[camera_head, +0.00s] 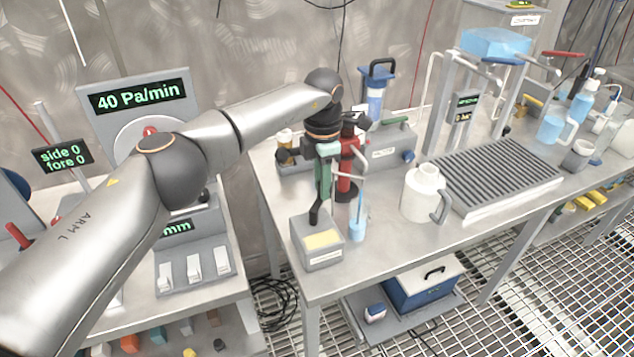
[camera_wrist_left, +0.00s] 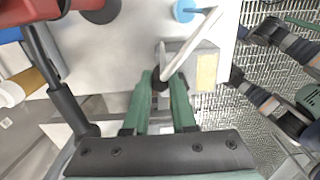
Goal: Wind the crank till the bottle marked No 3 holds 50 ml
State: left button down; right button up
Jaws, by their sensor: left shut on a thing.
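My left gripper (camera_head: 319,200) points down over a grey box (camera_head: 318,254) with a yellow plate at the near left corner of the right-hand bench. In the left wrist view its green fingers (camera_wrist_left: 160,84) are closed around a small black knob (camera_wrist_left: 158,80), apparently the crank's handle above the box. A small bottle with blue liquid (camera_head: 357,226) stands just right of the box, with a thin pale spout (camera_head: 361,178) above it. The bottle also shows in the wrist view (camera_wrist_left: 185,10). Its marking and level cannot be read. My right gripper is not in view.
A red cylinder (camera_head: 347,166) stands just behind the left gripper. A white jug (camera_head: 421,192) and a ribbed drain tray (camera_head: 498,174) lie to the right. A display reading 40 Pa/min (camera_head: 138,96) stands on the left bench. A gap separates the benches.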

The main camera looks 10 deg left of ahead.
pick_arm(q)
jog(key=shift+s+d+m, duration=0.1)
jog(key=shift+d+m, duration=0.3)
jog(key=shift+m, duration=0.7)
jog(key=c, duration=0.7)
grip_release()
notch_tip(320, 180, up, 13)
jog(key=shift+f, duration=0.2)
